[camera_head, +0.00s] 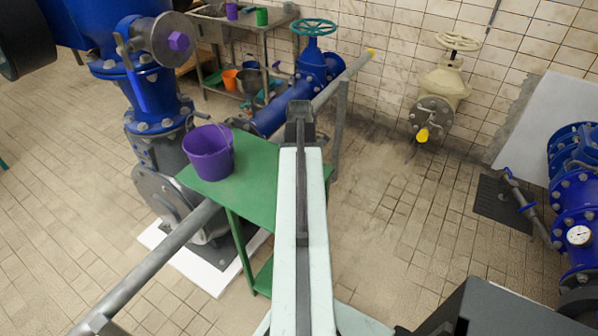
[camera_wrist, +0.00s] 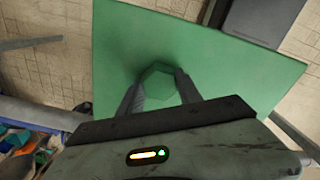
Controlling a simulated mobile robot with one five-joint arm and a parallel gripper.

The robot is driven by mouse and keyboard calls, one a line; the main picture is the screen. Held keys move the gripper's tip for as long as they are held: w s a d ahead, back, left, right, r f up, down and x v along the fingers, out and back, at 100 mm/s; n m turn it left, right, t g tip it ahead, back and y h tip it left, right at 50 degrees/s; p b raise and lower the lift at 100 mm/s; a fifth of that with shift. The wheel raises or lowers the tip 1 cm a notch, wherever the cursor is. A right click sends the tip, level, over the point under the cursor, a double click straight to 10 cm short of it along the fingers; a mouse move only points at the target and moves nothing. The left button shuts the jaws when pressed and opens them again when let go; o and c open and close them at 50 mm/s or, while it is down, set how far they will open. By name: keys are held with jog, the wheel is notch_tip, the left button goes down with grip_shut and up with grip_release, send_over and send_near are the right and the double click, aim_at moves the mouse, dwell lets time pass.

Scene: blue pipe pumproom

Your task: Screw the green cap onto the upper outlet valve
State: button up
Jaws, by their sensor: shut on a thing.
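In the wrist view my gripper (camera_wrist: 158,77) has its two fingers closed on the sides of a green hexagonal cap (camera_wrist: 157,88). The cap is over the green table top (camera_wrist: 240,65); I cannot tell whether it touches it. A blue valve with a teal handwheel (camera_head: 314,28) stands at the back. A purple cap (camera_head: 179,41) sits on a round flange at upper left. Which fitting is the upper outlet valve is unclear.
A purple bucket (camera_head: 208,153) stands on the green table (camera_head: 255,160). A grey rail (camera_head: 165,248) runs past its left. A beige valve (camera_head: 440,85) with a yellow cap (camera_head: 422,135) is at the back wall. Blue pipework (camera_head: 575,200) stands at right. The floor between is mostly clear.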

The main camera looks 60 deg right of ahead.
jog(key=shift+w+d+r+p, duration=0.1)
jog(key=shift+d+r+p, duration=0.2)
jog(key=shift+p, duration=0.2)
notch_tip(320, 180, up, 5)
jog(key=p, duration=0.5)
jog(key=shift+w+d+f, duration=0.1)
jog(key=shift+f, duration=0.1)
dwell(0.6)
